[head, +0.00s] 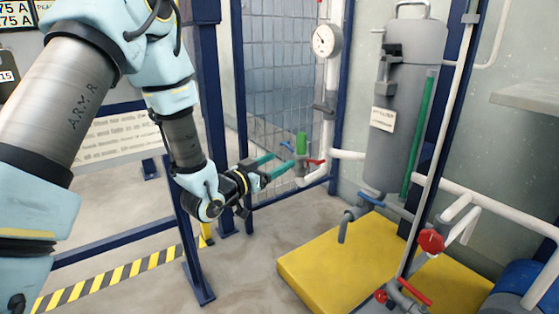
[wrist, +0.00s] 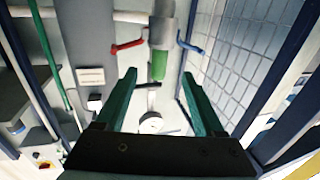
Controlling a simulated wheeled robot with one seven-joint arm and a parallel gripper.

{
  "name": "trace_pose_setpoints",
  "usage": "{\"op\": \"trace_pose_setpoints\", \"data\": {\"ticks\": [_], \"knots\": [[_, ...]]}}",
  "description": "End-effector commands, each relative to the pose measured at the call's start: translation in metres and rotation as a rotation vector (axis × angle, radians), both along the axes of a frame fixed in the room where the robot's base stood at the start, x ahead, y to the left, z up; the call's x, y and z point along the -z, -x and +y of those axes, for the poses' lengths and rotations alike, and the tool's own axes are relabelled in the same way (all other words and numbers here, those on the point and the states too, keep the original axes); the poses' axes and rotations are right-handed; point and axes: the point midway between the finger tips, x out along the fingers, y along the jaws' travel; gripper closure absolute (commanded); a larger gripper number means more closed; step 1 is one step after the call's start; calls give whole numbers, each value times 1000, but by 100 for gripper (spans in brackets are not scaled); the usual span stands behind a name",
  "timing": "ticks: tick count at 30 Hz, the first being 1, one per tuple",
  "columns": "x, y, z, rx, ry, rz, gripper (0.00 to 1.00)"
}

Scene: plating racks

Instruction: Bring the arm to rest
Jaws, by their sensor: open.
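My gripper (head: 283,159) is open, with two teal fingers pointing right toward the white pipework in the head view. In the wrist view my gripper (wrist: 160,75) shows its fingers spread, with nothing held between them. A green cylindrical part (head: 301,143) on the pipe is just beyond the fingertips. In the wrist view this green part (wrist: 158,65) appears between and past the tips. A red lever (head: 316,161) sits beside it on the pipe. My arm reaches down from the upper left of the head view.
A grey tank (head: 405,110) stands over a yellow plinth (head: 325,262) at the right. A pressure gauge (head: 326,40) tops the white pipe. A blue post (head: 209,100) and wire mesh panel (head: 285,80) stand close by my arm. A red valve knob (head: 431,241) is at lower right. Some floor is clear.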

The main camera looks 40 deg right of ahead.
Motion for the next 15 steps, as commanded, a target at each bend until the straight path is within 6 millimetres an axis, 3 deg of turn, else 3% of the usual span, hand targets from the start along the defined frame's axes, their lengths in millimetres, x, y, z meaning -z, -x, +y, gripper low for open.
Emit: {"op": "trace_pose_setpoints", "data": {"ticks": [11, 15], "knots": [[0, 0, 0, 0, 0, 0, 29], [-1, -17, 10, -43, -46, 1, 29]]}}
